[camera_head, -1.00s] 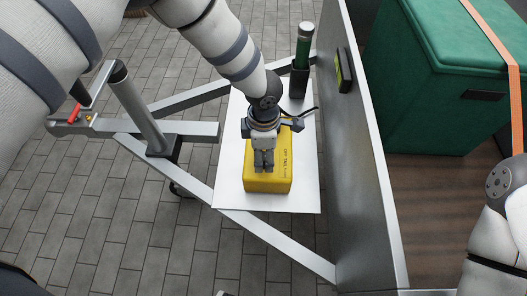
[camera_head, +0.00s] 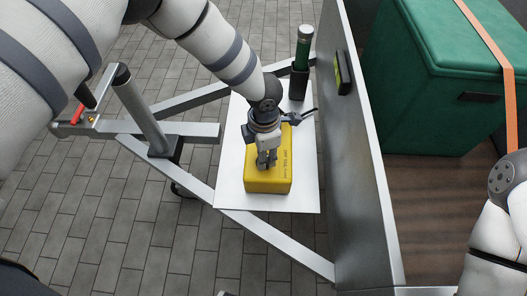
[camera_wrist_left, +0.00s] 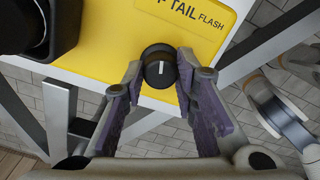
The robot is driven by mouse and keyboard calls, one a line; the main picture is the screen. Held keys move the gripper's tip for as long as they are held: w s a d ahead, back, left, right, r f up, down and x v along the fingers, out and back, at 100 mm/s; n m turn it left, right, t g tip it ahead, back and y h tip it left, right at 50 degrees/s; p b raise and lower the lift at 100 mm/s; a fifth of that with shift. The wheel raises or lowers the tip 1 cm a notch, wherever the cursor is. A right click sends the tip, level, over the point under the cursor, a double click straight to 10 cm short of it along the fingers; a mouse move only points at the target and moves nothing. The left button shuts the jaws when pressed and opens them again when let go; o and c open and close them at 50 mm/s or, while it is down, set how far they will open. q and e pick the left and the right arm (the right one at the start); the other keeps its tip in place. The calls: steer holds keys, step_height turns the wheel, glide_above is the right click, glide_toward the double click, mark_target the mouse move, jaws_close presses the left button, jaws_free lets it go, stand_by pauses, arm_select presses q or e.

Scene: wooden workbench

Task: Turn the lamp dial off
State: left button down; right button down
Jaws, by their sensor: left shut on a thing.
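The lamp is a yellow box (camera_head: 283,180) on a white plate, with dark lettering on its top. In the left wrist view the yellow face (camera_wrist_left: 108,40) shows part of the words "TAIL FLASH". A round black dial (camera_wrist_left: 158,66) with a white pointer line sits near the edge of that face. My left gripper (camera_head: 267,164) is over the lamp, pointing down. In the wrist view its two fingers (camera_wrist_left: 158,80) are on either side of the dial, shut on it. In the head view the dial is hidden by the gripper. My right gripper is out of view.
The white plate (camera_head: 231,187) has bare room left of the lamp. A green cylinder (camera_head: 302,50) in a black holder stands behind. A metal panel (camera_head: 355,170) rises on the right, with a green case (camera_head: 440,90) beyond it. Metal frame bars run below.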

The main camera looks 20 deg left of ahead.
arm_select(q)
steer(key=shift+n+p, duration=0.5)
steer(key=shift+n, duration=1.7)
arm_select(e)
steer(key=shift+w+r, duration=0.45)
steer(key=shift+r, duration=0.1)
arm_select(q)
steer(key=c, duration=1.3)
jaws_free()
step_height(320, 180, up, 12)
steer(key=shift+r, duration=0.1)
